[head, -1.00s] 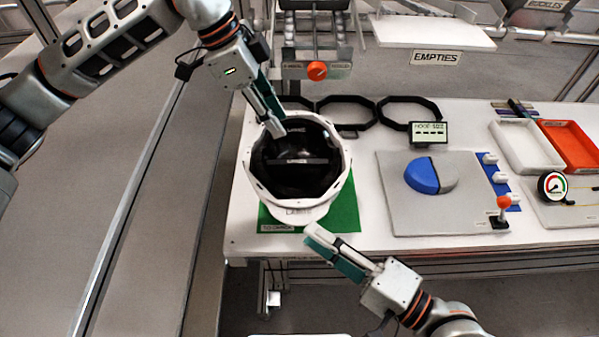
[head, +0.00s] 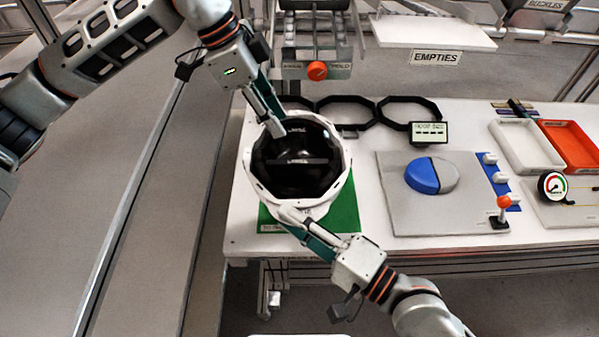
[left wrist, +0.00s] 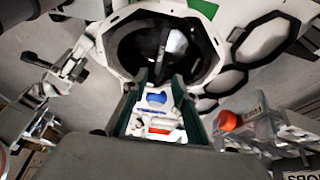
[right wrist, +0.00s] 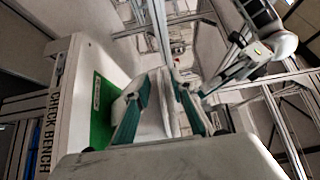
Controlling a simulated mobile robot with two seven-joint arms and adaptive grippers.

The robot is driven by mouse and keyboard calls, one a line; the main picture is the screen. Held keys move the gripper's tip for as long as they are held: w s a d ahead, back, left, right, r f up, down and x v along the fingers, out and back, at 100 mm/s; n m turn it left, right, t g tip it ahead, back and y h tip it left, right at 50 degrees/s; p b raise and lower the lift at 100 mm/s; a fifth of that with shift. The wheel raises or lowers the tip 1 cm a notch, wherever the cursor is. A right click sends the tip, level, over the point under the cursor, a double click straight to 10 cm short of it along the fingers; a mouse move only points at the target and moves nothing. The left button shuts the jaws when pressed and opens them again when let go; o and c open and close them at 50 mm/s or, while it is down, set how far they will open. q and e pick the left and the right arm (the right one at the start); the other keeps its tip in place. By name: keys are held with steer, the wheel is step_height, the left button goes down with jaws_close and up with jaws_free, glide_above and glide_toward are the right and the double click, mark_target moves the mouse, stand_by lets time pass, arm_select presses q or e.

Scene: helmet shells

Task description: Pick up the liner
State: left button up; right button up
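A white helmet shell (head: 253,190) lies open side up on a green mat (head: 345,205) at the bench's left end. A black liner (head: 290,180) with a cross strap fills its inside. My left gripper (head: 279,131) points down at the shell's far rim, its tips over the liner's edge. In the left wrist view its fingers stand apart with a clear gap. My right gripper (head: 285,215) is at the shell's near rim. In the right wrist view its fingers (right wrist: 158,85) stand apart on either side of the white shell edge (right wrist: 155,110); contact is unclear.
Several black octagonal rings (head: 345,114) lie behind the shell. A grey plate (head: 445,205) with a blue and grey dome (head: 430,175) is to the right. White (head: 525,148) and red (head: 570,143) trays stand further right. A dispenser with an orange knob (head: 317,71) hangs behind.

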mark_target(291, 161)
jaws_close()
arm_select(q)
steer(key=shift+o, duration=0.5)
steer(key=shift+d, duration=0.1)
steer(key=d+f+y, duration=0.1)
steer(key=f, duration=0.1)
steer(key=d+f+y, duration=0.1)
steer(key=f+y, duration=0.1)
steer(key=f, duration=0.1)
steer(key=d+f+y, duration=0.1)
steer(key=f, duration=0.2)
steer(key=shift+f+y, duration=0.15)
steer(key=shift+y, duration=0.15)
steer(key=shift+a+f, duration=0.2)
steer(key=shift+f, duration=2.45)
